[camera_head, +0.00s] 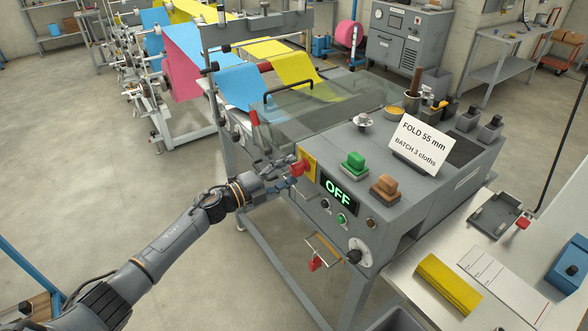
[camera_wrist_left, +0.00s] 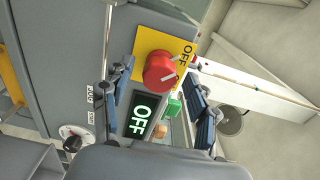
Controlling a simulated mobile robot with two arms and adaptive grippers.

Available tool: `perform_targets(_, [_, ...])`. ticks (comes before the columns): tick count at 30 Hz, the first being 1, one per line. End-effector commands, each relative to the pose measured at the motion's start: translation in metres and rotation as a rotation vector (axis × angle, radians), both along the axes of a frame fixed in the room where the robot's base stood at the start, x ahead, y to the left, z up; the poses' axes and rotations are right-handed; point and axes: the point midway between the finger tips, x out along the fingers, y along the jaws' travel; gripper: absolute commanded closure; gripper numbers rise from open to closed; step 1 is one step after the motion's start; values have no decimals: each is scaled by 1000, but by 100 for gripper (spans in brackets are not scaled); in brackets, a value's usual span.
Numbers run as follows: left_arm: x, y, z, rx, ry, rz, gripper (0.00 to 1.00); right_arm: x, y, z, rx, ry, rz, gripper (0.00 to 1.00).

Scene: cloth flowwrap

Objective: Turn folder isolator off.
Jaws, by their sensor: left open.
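The folder isolator is a red rotary knob (camera_head: 301,168) on a yellow plate (camera_head: 309,158), on the near face of the grey folder machine. In the left wrist view the knob (camera_wrist_left: 160,72) carries a white line directed toward the plate edge lettered OFF, and the lit display (camera_wrist_left: 141,115) reads OFF in green. The same display (camera_head: 337,192) shows OFF in the head view. My left gripper (camera_head: 291,171) is open at the knob, one finger on either side of it, with gaps visible in the wrist view (camera_wrist_left: 156,78). My right gripper is out of view.
A green button (camera_head: 354,163) and an orange button (camera_head: 384,187) stand on the machine top beside a card (camera_head: 419,145) reading FOLD 55 mm, BATCH 3 cloths. A black dial (camera_head: 354,256) and a red padlock-like tag (camera_head: 315,264) are lower down. Floor at left is clear.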

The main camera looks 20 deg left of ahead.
Motion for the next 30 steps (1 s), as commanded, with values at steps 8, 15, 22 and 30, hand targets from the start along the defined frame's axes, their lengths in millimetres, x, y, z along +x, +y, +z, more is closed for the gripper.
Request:
perform_targets(8, [-48, 38, -2, 2, 3, 2, 41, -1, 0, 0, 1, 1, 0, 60])
perform_targets(15, [-72, 57, -1, -1, 2, 1, 41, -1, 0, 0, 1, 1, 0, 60])
perform_targets(22, [-75, 60, 0, -1, -1, 1, 41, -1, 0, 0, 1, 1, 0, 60])
perform_targets(30, [-75, 60, 0, -1, 1, 1, 41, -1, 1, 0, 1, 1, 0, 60])
